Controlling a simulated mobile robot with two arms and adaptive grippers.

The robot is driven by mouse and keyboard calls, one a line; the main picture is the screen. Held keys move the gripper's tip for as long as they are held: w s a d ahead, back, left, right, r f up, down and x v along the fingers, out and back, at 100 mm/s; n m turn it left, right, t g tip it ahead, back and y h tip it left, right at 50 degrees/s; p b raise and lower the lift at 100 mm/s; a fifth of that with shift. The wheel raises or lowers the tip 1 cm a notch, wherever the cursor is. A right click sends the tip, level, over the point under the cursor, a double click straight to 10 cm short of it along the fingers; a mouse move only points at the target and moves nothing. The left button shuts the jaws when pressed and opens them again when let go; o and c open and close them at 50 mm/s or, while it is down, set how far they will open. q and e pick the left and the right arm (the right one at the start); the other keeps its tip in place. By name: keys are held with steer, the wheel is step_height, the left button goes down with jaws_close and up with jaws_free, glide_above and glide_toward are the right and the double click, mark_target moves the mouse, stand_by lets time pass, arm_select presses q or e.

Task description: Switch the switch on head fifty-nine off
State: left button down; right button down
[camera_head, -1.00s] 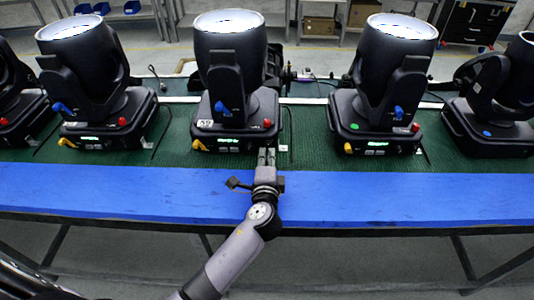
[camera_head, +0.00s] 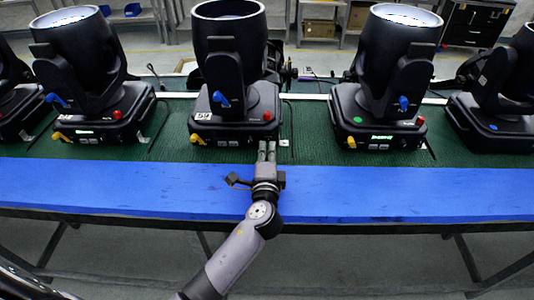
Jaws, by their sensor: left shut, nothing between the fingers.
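Head fifty-nine (camera_head: 231,70) is the black moving-head lamp in the middle, with a "59" label on its base. Its lens is dark and its front display shows no lit green text. A blue knob (camera_head: 220,99), a red knob (camera_head: 267,116) and a yellow lever (camera_head: 195,138) show on it. I cannot tell which small part is the switch. My left gripper (camera_head: 266,146) is shut and empty, its fingertips at the lower right front of that base. I cannot tell whether they touch it. My right gripper is not in view.
A lit head (camera_head: 394,60) stands to the right and another lit head (camera_head: 80,60) to the left, with more at both edges. They stand on a green mat (camera_head: 170,148). The blue table edge (camera_head: 400,193) in front is clear.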

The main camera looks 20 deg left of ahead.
arm_select(q)
steer(key=shift+s, duration=0.25)
steer(key=v, duration=1.1)
steer(key=shift+s+d, duration=0.15)
steer(key=shift+s, duration=0.1)
